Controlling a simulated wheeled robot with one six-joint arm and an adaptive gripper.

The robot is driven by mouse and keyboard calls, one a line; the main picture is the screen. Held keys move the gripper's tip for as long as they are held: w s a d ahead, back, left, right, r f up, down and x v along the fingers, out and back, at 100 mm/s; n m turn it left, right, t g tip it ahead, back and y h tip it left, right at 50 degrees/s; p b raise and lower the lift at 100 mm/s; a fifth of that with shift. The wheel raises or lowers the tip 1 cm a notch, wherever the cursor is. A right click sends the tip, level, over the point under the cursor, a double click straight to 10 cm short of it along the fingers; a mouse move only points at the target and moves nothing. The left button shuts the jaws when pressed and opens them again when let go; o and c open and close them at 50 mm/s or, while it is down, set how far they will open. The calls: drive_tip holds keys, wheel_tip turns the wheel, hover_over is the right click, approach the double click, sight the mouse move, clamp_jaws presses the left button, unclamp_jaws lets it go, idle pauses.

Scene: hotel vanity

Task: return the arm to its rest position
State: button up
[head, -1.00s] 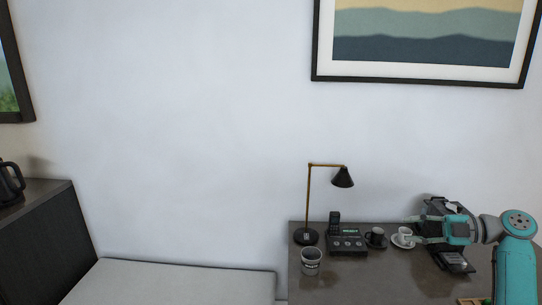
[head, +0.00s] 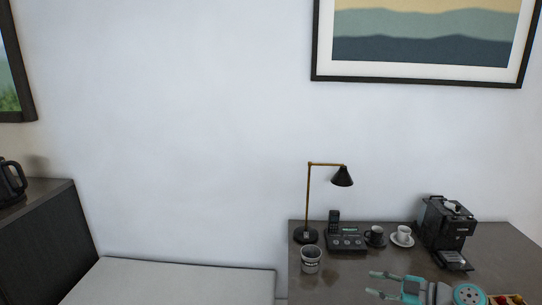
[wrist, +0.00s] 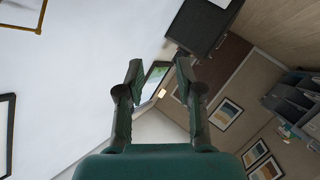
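My gripper (head: 375,284) is low at the front of the vanity table (head: 345,279) in the head view, its fingers pointing left. The fingers are apart with nothing between them. In the wrist view the gripper (wrist: 158,75) is also open and empty, facing the room. It is clear of the white cup (head: 404,232), which stands on its saucer (head: 402,242) further back.
A coffee machine (head: 446,230) stands behind the arm. A dark cup (head: 375,236), a phone (head: 345,240), a lamp (head: 343,178) and a patterned cup (head: 311,258) stand along the table. A box of colourful items (head: 507,300) is at the lower right. A bench (head: 180,283) lies left.

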drive_tip(key=s+a+f+m+t+h, duration=0.1)
drive_tip(key=s+a+f+m+h, duration=0.1)
drive_tip(key=s+f+m, duration=0.3)
drive_tip(key=s+a+f+h, duration=0.1)
drive_tip(key=s+a+f, duration=0.15)
drive_tip(key=f, duration=0.45)
drive_tip(key=s+a+f+m+t+h, duration=0.1)
drive_tip(key=s+a+f+m+h, duration=0.15)
drive_tip(key=f, duration=0.35)
drive_tip(key=s+a+f+m+h, duration=0.2)
drive_tip(key=s+f+m, duration=0.15)
drive_tip(key=s, duration=0.55)
drive_tip(key=s+a+f+m+h, duration=0.15)
drive_tip(key=s+f, duration=0.25)
drive_tip(key=s, duration=0.4)
drive_tip(key=s+r+m+t+h, duration=0.15)
drive_tip(key=s+r, duration=0.45)
drive_tip(key=s, duration=0.6)
drive_tip(key=s+r+m+t+h, duration=0.1)
drive_tip(key=s+r+m+h, duration=0.15)
drive_tip(key=s+r, duration=0.6)
drive_tip(key=s+a+r+t+y, duration=0.1)
drive_tip(key=s+r, duration=0.6)
drive_tip(key=s, duration=0.1)
drive_tip(key=shift+s+r+m, duration=0.2)
drive_tip(key=shift+s+m, duration=0.1)
drive_tip(key=shift+m, duration=0.05)
drive_tip(key=shift+a, duration=0.1)
